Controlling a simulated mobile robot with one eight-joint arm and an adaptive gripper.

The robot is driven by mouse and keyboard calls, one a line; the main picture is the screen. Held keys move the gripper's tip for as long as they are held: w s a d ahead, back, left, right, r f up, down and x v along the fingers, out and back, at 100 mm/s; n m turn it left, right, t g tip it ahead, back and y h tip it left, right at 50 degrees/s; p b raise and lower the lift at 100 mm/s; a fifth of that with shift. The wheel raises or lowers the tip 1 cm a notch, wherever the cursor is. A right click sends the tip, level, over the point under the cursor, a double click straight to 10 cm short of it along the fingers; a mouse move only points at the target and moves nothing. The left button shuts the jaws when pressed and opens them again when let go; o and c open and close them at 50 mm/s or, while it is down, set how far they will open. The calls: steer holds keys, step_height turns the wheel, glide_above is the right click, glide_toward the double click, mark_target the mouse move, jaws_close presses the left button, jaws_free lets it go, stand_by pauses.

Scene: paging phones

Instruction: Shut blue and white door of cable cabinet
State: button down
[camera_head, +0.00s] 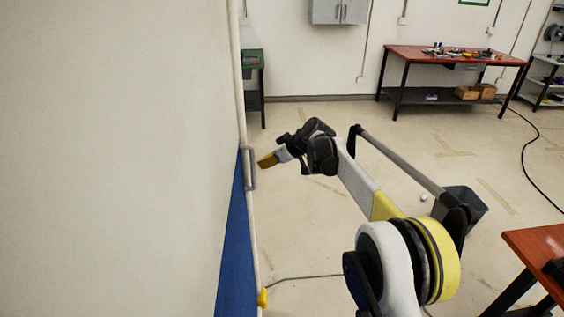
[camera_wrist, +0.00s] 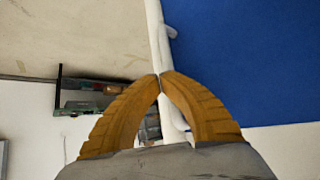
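The blue and white door fills the left of the head view; its white upper part (camera_head: 120,130) and blue lower part (camera_head: 238,255) end at a pale vertical edge. A grey handle (camera_head: 250,167) sits at that edge. My gripper (camera_head: 262,162) has yellow fingers pointing left, just right of the handle; contact cannot be told. In the wrist view the fingertips of my gripper (camera_wrist: 161,76) meet with nothing seen between them. Beyond them are the door's white edge (camera_wrist: 155,32), blue panel (camera_wrist: 245,65) and handle (camera_wrist: 170,32), partly hidden by the fingers.
A green cabinet (camera_head: 253,60) stands behind the door edge. The middle floor is mostly clear.

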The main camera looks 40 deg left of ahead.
mark_target(252, 162)
steer(key=s+a, duration=0.2)
steer(key=a, duration=0.1)
steer(key=shift+s+a, duration=0.25)
steer(key=shift+s+a+r, duration=0.15)
steer(key=shift+s+a, duration=0.1)
steer(key=shift+s+a, duration=0.1)
steer(key=shift+s, duration=0.05)
